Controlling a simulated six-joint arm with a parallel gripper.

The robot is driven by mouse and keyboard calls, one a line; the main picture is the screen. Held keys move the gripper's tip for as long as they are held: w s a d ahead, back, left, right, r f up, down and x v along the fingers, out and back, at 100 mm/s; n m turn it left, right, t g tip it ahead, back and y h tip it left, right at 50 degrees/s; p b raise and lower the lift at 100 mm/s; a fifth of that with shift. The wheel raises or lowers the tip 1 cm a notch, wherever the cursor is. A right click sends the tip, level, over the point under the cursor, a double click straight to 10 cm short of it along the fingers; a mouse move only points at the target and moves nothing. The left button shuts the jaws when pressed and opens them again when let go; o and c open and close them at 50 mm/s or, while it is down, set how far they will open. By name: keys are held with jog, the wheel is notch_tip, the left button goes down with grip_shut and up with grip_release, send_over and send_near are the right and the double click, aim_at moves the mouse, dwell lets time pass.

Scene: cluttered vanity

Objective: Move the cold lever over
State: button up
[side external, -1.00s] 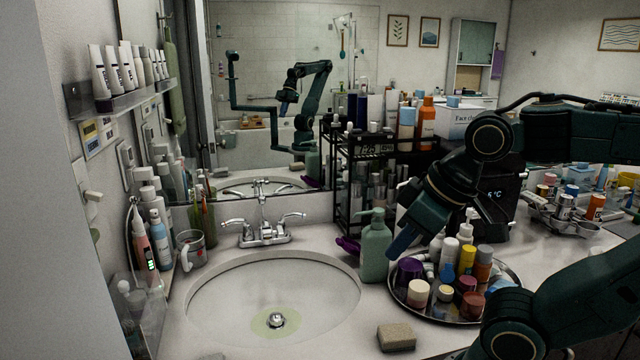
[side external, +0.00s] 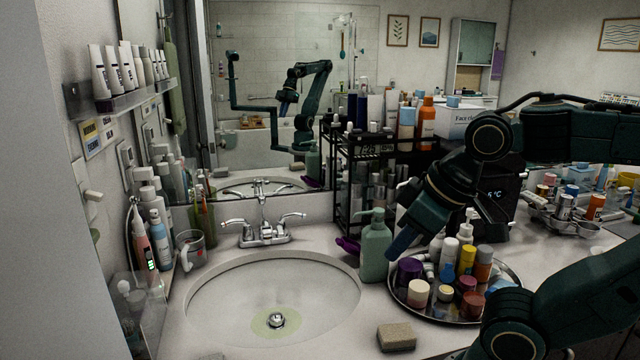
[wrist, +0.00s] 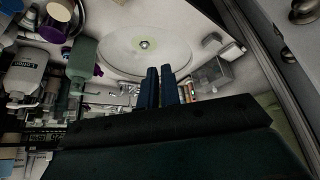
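The chrome faucet (side external: 264,236) stands behind the sink with a left lever (side external: 232,222) and a right lever (side external: 292,216). No hot or cold marking is legible on either. Both levers point outward from the body. My gripper (side external: 392,252) hangs tilted down to the right of the faucet, near the green soap dispenser and clear of both levers. In the wrist view its two blue fingers (wrist: 160,85) lie nearly side by side with a thin dark line between them and nothing held. The faucet (wrist: 118,97) shows there left of the fingers, partly covered by my gripper.
The green dispenser (side external: 376,246) stands between my gripper and the faucet. A round tray (side external: 459,317) crowded with bottles sits at right. The sink (side external: 225,300) is empty.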

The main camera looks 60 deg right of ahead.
jog(key=o, duration=0.6)
jog(key=shift+w+r, duration=0.15)
jog(key=shift+w, duration=0.05)
jog(key=shift+o, duration=0.2)
jog(key=w+d+r+n, duration=0.1)
jog(key=w+d+r, duration=0.1)
jog(key=w, duration=0.3)
jog(key=w+d+r, duration=0.2)
jog(key=w, duration=0.4)
jog(key=n, duration=0.4)
send_over(302, 214)
jog(key=s, duration=0.6)
notch_tip(302, 214, down, 9)
jog(key=shift+w+g, duration=0.15)
jog(key=shift+g, duration=0.15)
jog(key=x, duration=1.4)
jog(key=shift+r, duration=0.1)
